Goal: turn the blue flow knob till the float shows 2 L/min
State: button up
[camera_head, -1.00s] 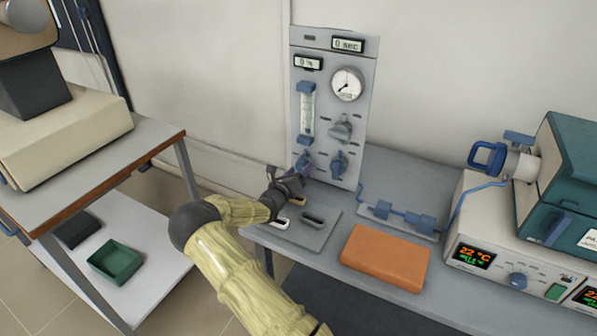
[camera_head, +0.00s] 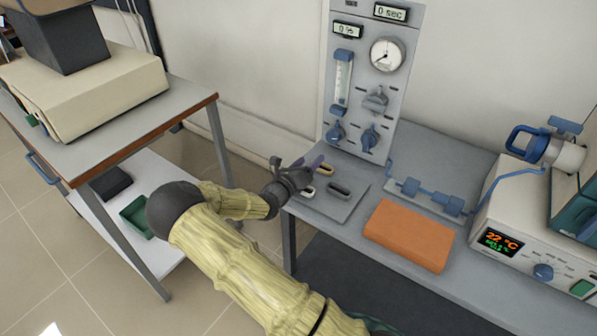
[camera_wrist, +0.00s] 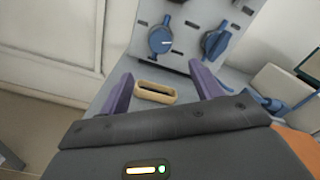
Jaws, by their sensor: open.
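The blue flow knob (camera_head: 335,133) is at the lower left of the grey upright panel (camera_head: 362,108), under the flow tube (camera_head: 342,84). The float and its reading are too small to make out. The knob also shows in the wrist view (camera_wrist: 161,40), with a pale pointer mark, beyond the space between my fingers. My gripper (camera_head: 297,163) is open and empty, in front of and below the knob, apart from it. Its two purple fingers stand wide apart in the wrist view (camera_wrist: 161,70). A second blue knob (camera_head: 370,138) sits right of the flow knob.
A plate (camera_head: 335,198) with slotted holders lies on the bench below the panel. An orange block (camera_head: 409,235), blue fittings on a tube (camera_head: 430,197) and a furnace controller (camera_head: 510,235) stand to the right. A gauge (camera_head: 387,54) is higher on the panel.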

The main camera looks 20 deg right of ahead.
jog(key=v, duration=0.5)
jog(key=shift+d, duration=0.1)
jog(key=shift+s+d+m, duration=0.15)
jog(key=shift+d+m, duration=0.1)
jog(key=shift+m, duration=0.05)
jog(key=s+d+m+g, duration=0.1)
jog(key=s+m+g, duration=0.1)
jog(key=s+m, duration=0.1)
jog(key=s+d+m+g, duration=0.2)
jog(key=s+m+g, duration=0.1)
jog(key=s+d+f+m+g, duration=0.1)
jog(key=s+d+m+g, duration=0.1)
jog(key=m, duration=0.1)
jog(key=shift+s+d+g+y, duration=0.15)
jog(key=shift+s+g+y, duration=0.15)
jog(key=shift+s+y, duration=0.1)
jog(key=s+a+m+g+y, duration=0.1)
jog(key=s+m+g+y, duration=0.3)
jog(key=s+m, duration=0.4)
jog(key=s+a+r+m+t+y, duration=0.3)
jog(key=s+a+r+m+y, duration=0.5)
jog(key=m, duration=0.6)
jog(key=shift+s+a+r+m+y, duration=0.35)
jog(key=shift+a+y, duration=0.35)
jog(key=shift+a, duration=0.45)
jog(key=shift+w, duration=0.1)
